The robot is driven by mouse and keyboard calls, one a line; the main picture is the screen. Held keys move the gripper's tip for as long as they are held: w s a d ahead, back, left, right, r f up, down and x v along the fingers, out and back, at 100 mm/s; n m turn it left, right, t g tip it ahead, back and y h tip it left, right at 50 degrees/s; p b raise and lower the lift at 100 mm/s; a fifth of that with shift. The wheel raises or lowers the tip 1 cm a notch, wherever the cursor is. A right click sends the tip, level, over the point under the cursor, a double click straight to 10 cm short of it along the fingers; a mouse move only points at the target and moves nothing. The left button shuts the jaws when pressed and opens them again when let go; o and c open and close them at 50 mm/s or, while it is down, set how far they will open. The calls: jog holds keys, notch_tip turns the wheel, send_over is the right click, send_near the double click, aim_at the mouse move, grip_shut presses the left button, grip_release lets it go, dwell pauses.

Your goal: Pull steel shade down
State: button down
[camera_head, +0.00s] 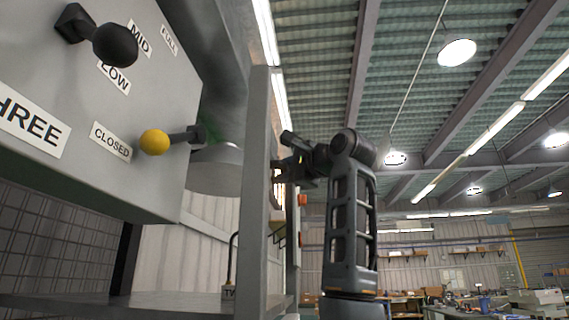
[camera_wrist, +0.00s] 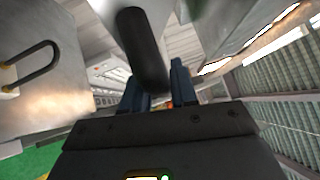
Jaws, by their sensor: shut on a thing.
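In the wrist view, the two blue fingers of my gripper (camera_wrist: 160,92) are closed about the lower end of a thick black rounded bar (camera_wrist: 138,40), which looks like a handle. In the head view, my gripper (camera_head: 283,160) is at the right side of a grey upright post (camera_head: 257,190). Its fingertips and the bar are hidden there or too small to make out. I cannot tell for sure which surface is the steel shade. A pale metal panel (camera_wrist: 40,95) with a dark U-shaped handle (camera_wrist: 35,65) is at the left of the wrist view, apart from my fingers.
A grey control box (camera_head: 90,120) at the upper left carries a black-knobbed lever (camera_head: 115,45) and a yellow-knobbed lever (camera_head: 154,142) beside the CLOSED label. A round grey part (camera_head: 215,170) hangs behind the post. A shelf (camera_head: 150,305) runs below. Open room lies to the right.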

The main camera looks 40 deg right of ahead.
notch_tip(320, 180, down, 6)
jog(key=b, duration=0.2)
jog(key=shift+f, duration=0.35)
jog(key=c, duration=1)
grip_release()
jog(key=shift+o, duration=0.2)
jog(key=shift+s, duration=0.1)
jog(key=s+a+b, duration=0.1)
jog(key=s+b, duration=0.1)
jog(key=s, duration=0.5)
jog(key=shift+s+f, duration=0.25)
jog(key=shift+f, duration=0.15)
jog(key=shift+s, duration=0.1)
